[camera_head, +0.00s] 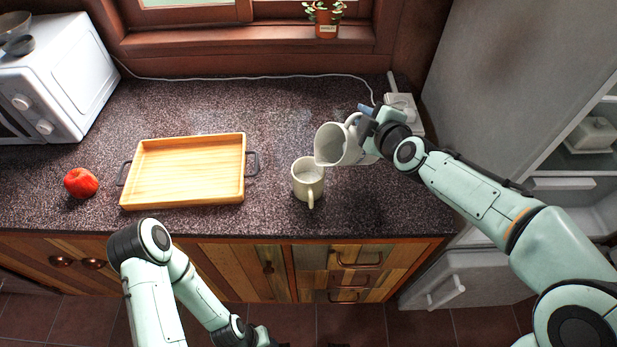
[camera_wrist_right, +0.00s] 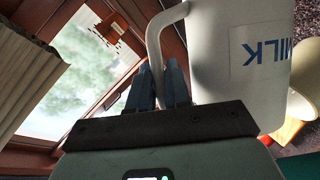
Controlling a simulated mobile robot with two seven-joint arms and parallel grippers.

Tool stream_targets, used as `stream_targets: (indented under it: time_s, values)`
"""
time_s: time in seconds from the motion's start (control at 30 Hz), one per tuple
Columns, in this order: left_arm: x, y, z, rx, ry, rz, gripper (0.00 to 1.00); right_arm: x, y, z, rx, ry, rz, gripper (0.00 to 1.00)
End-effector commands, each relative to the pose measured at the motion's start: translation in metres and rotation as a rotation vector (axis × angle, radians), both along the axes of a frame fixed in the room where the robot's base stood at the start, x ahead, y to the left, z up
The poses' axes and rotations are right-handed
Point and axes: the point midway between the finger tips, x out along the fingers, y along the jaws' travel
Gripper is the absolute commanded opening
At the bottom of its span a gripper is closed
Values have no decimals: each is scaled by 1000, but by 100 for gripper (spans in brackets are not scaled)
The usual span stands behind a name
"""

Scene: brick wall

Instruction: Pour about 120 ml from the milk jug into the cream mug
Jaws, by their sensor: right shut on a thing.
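The white milk jug (camera_head: 345,146) is tilted in the head view, its open mouth facing left and its lip close to the rim of the cream mug (camera_head: 308,184). The mug stands upright on the counter, its handle towards me; I cannot tell how much liquid is in it, and no stream shows clearly. My right gripper (camera_head: 367,114) is shut on the jug's handle. In the right wrist view the fingers (camera_wrist_right: 165,86) hold the handle of the jug (camera_wrist_right: 232,60), whose MILK label is upside down. My left gripper (camera_head: 262,338) is low at the bottom edge, partly cut off.
A wooden tray (camera_head: 185,170) with dark handles lies left of the mug, and a red apple (camera_head: 81,183) is beyond it. A white microwave (camera_head: 55,75) stands at the back left. A white cable (camera_head: 240,77) runs along the back to a white block (camera_head: 404,108).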

Motion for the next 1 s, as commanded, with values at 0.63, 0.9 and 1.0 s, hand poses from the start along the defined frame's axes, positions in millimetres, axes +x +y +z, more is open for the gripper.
stream_targets:
  time_s: [0.63,0.9,1.0]
  values:
    - [-12,0,-43,0,9,0,43,8,-11,-11,128,68,0,0]
    - [-12,0,-42,0,9,0,43,8,-11,-10,127,68,0,0]
    - [-12,0,-42,0,9,0,43,8,-11,-10,126,68,0,0]
